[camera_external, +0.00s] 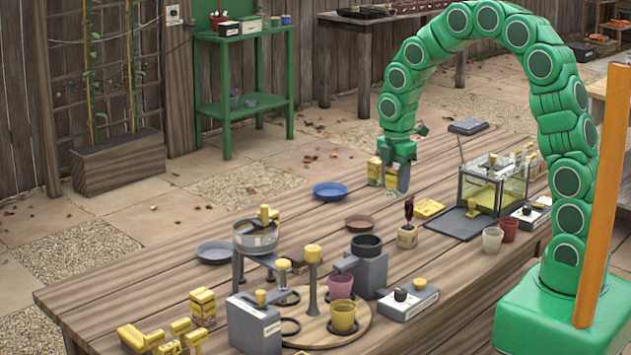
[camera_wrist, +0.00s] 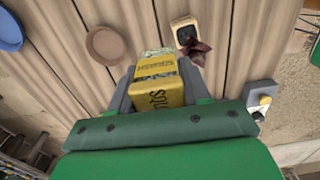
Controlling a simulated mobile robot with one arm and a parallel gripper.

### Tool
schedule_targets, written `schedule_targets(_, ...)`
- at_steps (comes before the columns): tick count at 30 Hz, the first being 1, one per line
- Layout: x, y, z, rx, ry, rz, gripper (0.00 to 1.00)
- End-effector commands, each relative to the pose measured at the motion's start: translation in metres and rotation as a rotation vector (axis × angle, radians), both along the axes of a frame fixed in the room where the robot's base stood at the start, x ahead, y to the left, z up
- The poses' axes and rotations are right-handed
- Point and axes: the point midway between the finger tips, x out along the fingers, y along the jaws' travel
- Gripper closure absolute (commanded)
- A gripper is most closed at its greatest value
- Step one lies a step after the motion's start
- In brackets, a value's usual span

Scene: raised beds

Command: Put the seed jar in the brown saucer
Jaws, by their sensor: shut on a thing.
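The seed jar (camera_wrist: 158,82) is a yellow container with a printed label, held between the grey fingers of my gripper (camera_wrist: 165,88). The jar (camera_external: 375,170) and my gripper (camera_external: 390,176) also show in the external view, over the far side of the table. I cannot tell whether the jar's base touches the boards. The brown saucer (camera_external: 360,222) lies flat and empty on the table, nearer the camera and a little left of my gripper. In the wrist view the brown saucer (camera_wrist: 104,46) is at upper left, apart from the jar.
A blue saucer (camera_external: 330,190) and a grey-blue saucer (camera_external: 214,252) lie nearby. A small pot with a dark plant (camera_external: 407,236) stands right of the brown saucer. A black pot on a grey stand (camera_external: 366,262) is just in front. Another yellow labelled container (camera_external: 202,306) stands front left.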

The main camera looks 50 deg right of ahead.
Motion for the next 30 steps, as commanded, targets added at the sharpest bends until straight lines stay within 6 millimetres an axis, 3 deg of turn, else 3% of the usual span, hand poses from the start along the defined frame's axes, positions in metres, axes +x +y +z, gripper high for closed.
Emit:
schedule_targets(15, 0.061, 0.000, -0.026, 0.000, -0.002, -0.002, 0.86)
schedule_targets(30, 0.102, 0.000, -0.072, 0.001, -0.004, -0.001, 0.86)
